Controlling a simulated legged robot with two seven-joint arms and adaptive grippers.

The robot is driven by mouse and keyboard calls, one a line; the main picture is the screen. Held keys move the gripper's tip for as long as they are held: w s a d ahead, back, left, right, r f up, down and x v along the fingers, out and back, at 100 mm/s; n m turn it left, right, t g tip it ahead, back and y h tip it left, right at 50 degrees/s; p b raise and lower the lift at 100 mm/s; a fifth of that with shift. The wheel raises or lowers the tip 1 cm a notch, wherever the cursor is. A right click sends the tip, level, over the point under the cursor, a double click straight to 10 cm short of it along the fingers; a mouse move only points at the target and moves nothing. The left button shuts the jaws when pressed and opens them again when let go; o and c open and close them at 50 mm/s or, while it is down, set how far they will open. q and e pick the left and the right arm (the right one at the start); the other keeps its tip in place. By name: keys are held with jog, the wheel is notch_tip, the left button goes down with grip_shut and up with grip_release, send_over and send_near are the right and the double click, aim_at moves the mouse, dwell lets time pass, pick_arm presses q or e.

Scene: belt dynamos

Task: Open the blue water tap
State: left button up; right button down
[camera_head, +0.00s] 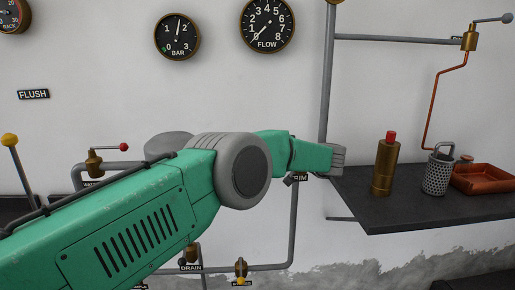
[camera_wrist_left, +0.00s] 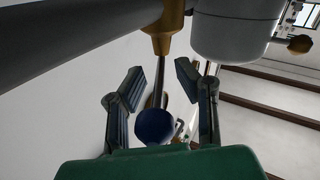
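In the left wrist view a blue ball knob (camera_wrist_left: 155,127) sits on the end of a thin metal lever, which comes out of a brass tap body (camera_wrist_left: 163,40). My left gripper (camera_wrist_left: 160,76) is open, with one finger on each side of the lever and knob. Gaps show between the fingers and the lever, so nothing is gripped. In the head view my green left arm reaches across from the left; its fingers cannot be made out and the blue knob is not seen. My right gripper is in neither view.
A dark shelf (camera_head: 430,212) at the right holds a brass cylinder with a red top (camera_head: 383,167), a perforated grey canister (camera_head: 437,174) and a copper tray (camera_head: 485,180). A red-knobbed lever (camera_head: 123,147) stands behind my arm. A grey cylinder (camera_wrist_left: 235,35) hangs close beside the gripper.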

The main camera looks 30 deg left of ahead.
pick_arm(q)
jog(key=shift+a, duration=0.2)
jog(key=shift+r, duration=0.15)
notch_tip(320, 180, up, 8)
jog(key=shift+w+d+r, duration=0.1)
jog(key=shift+r, duration=0.1)
jog(key=shift+a+r, duration=0.3)
jog(key=shift+r, duration=0.2)
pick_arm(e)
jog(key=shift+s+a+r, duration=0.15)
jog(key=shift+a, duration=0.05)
pick_arm(q)
jog(key=shift+d, duration=0.1)
jog(key=shift+c, duration=0.3)
